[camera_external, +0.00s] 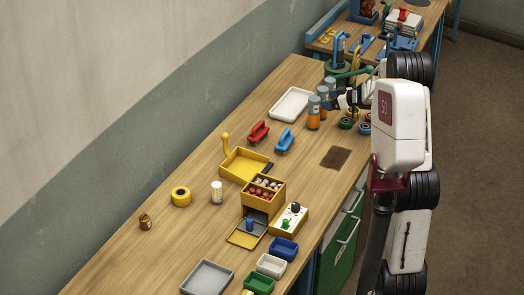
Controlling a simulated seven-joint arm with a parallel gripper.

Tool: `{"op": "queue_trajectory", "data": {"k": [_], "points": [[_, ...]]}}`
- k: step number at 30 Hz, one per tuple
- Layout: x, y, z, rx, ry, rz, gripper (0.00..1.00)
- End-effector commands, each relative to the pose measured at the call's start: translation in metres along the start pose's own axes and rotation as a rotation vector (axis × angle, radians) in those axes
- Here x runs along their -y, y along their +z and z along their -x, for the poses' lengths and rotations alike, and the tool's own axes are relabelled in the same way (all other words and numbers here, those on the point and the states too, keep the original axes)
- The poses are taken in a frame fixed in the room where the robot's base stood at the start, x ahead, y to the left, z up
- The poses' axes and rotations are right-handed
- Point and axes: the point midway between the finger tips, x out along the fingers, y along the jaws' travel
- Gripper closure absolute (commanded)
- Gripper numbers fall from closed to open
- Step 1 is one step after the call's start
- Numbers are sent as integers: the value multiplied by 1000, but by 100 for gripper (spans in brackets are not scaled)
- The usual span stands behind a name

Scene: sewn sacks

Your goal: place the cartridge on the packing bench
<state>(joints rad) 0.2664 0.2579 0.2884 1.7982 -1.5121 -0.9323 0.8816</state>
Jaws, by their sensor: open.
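Upright cylinders with grey tops and orange lower parts stand in a row toward the far end of the long wooden bench (215,133); the nearest cylinder (313,118) shows most clearly, and they look like cartridges. My gripper (338,99) is open, just right of this row, pointing left. It is too small to tell whether its fingers touch or surround a cylinder. A second bench (317,46) with a blue frame stands beyond; I cannot tell which bench is the packing bench.
A white tray (291,104) lies left of the cylinders. Red (258,131) and blue (284,140) handled tools lie nearer. Green and dark round items crowd around my gripper. A brown patch (335,157) lies near the right edge. Yellow boxes and small bins fill the near part.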

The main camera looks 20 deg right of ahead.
Motion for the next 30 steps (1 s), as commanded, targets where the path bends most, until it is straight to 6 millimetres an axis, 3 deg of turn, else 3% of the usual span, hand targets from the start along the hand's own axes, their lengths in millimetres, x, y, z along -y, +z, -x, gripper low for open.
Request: {"op": "queue_trajectory", "data": {"k": [6,12,30], "points": [[0,0,30,0,0,0,20],[0,1,44,0,0,-1,20],[0,1,46,0,-1,-1,20]]}}
